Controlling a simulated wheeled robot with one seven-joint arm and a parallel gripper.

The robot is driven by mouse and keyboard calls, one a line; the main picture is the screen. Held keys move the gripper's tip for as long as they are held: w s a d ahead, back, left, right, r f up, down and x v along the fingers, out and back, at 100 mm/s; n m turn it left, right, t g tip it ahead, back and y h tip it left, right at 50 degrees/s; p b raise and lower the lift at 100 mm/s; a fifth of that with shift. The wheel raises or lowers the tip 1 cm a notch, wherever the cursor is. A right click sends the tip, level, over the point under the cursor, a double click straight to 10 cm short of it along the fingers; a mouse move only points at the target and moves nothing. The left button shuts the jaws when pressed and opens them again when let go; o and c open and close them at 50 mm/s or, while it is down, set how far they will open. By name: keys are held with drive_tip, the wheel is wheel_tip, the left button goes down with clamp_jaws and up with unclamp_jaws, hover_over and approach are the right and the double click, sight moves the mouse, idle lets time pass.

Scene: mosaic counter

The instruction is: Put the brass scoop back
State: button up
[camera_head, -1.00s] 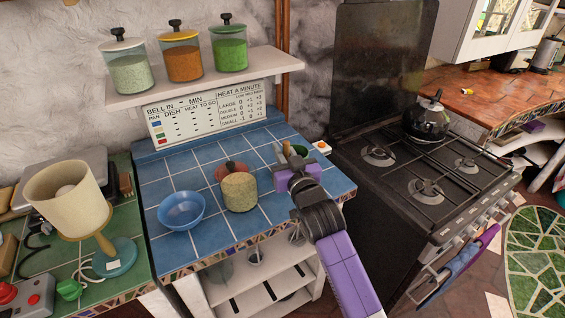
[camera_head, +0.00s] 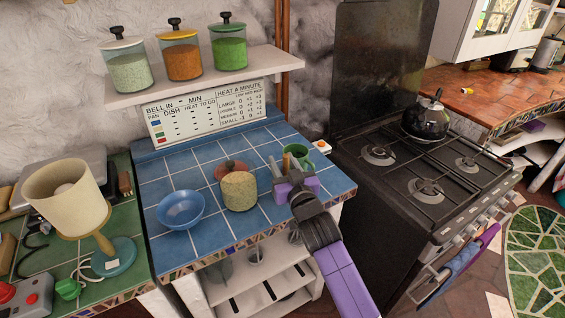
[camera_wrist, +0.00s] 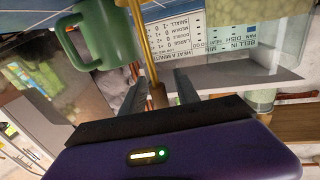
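The brass scoop's handle shows in the wrist view as a thin brass shaft with a brown end (camera_wrist: 157,95). It stands between my two fingers, with a gap visible beside it. My gripper (camera_head: 286,167) is over the right part of the blue tiled counter, just left of a green mug (camera_head: 319,154). The fingers look apart in the wrist view (camera_wrist: 160,95). The scoop's brown handle (camera_head: 287,158) is partly visible between them in the head view. Its bowl cannot be made out. An open jar of speckled grains (camera_head: 239,191) stands left of my gripper.
A red lid (camera_head: 230,168) lies behind the jar. A blue bowl (camera_head: 181,209) stands to its left. The shelf (camera_head: 205,83) above holds three lidded jars. The stove (camera_head: 400,185) borders the counter on the right. The counter's back left is clear.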

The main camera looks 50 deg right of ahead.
drive_tip(key=s+a+f+n+y+b, duration=0.1)
drive_tip(key=s+a+f+n+y, duration=0.15)
drive_tip(key=s+a, duration=0.8)
drive_tip(key=s+a+f+n+y+b, duration=0.15)
drive_tip(key=s+a+f, duration=0.25)
drive_tip(key=s+a, duration=0.65)
drive_tip(key=s+a+r+y, duration=0.1)
drive_tip(key=s+a+y, duration=0.1)
drive_tip(key=s, duration=0.7)
drive_tip(key=s+a+n+g+y, duration=0.1)
drive_tip(key=s+a+y, duration=0.1)
drive_tip(key=s, duration=0.8)
drive_tip(key=shift+r, duration=0.4)
